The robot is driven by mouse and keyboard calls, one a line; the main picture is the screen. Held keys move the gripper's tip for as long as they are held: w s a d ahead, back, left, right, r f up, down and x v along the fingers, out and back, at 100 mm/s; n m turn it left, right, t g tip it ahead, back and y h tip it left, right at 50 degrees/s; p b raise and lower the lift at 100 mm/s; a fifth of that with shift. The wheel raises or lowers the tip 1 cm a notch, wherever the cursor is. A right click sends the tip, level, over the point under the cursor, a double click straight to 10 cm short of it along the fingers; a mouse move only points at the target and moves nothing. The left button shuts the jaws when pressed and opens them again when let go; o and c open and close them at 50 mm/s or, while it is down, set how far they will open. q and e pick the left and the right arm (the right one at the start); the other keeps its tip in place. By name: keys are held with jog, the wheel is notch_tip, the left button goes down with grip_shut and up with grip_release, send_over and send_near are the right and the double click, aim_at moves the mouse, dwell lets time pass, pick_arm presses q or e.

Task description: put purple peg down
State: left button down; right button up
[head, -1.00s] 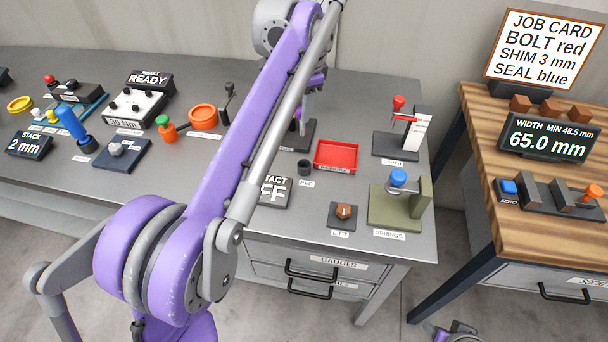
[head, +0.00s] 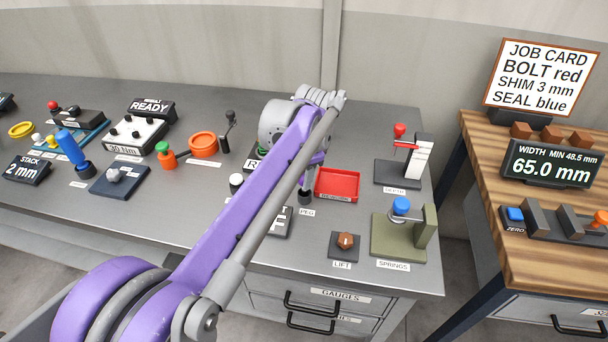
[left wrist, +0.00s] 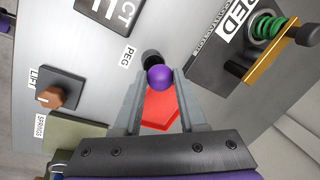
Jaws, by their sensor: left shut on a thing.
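The purple peg (left wrist: 160,78) shows as a round purple top between the two fingertips of my left gripper (left wrist: 158,84) in the left wrist view. The gripper is shut on it. The black peg holder (left wrist: 152,57) shows right beside the peg, partly hidden by it, with the PEG label close by. In the head view my left gripper (head: 307,180) points down over the same holder (head: 305,197), and the peg itself cannot be made out there. Whether the peg's lower end is inside the holder I cannot tell. My right gripper is not in view.
A red tray (head: 337,184) stands right of the holder and lies under the fingers in the left wrist view. The depth gauge (head: 402,165), lift knob (head: 345,241) and springs stand (head: 425,235) are to the right. My left arm hides part of the bench.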

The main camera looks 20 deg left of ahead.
pick_arm(q)
jog(key=shift+f, duration=0.1)
jog(key=shift+c, duration=2.3)
grip_release()
jog(key=p+v, duration=0.1)
jog(key=v, duration=1.1)
jog(key=shift+p, duration=0.3)
